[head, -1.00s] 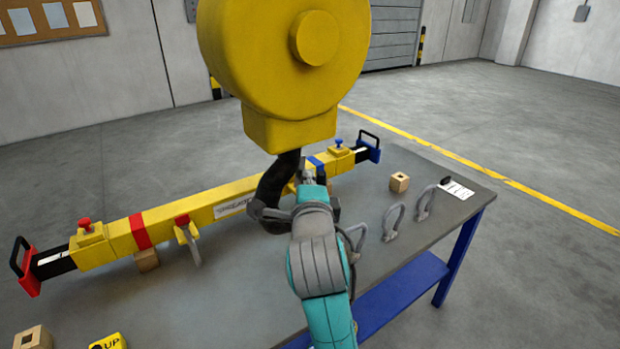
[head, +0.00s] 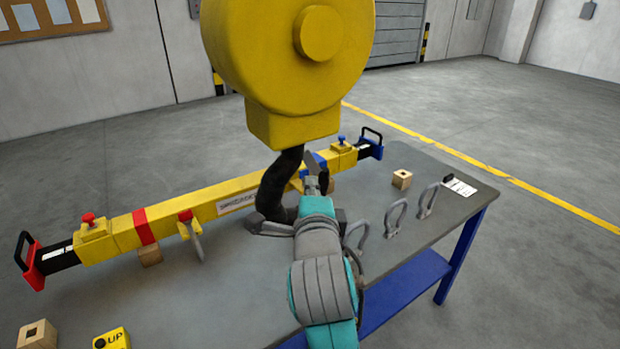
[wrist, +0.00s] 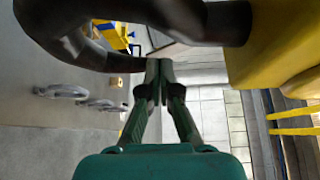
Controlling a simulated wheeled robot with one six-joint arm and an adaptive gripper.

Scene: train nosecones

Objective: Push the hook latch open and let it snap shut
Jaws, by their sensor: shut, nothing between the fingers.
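A black crane hook (head: 275,190) hangs under a large yellow hook block (head: 290,70) above the table. In the wrist view, the hook's thick black curve (wrist: 55,45) and its shank (wrist: 225,22) cross the top and left. My gripper (head: 315,172) reaches away from the camera at the hook's right side and hides part of the hook's opening. In the wrist view my gripper (wrist: 153,68) is shut and empty, its tips close to the hook's black bar. I cannot clearly make out the latch or whether the tips touch it.
A yellow spreader beam (head: 190,213) with red and blue fittings lies on the grey table (head: 230,290) below the hook. Several grey shackles, including one (head: 396,217), stand to the right. Wooden blocks (head: 402,179) and a yellow UP box (head: 112,339) also lie there.

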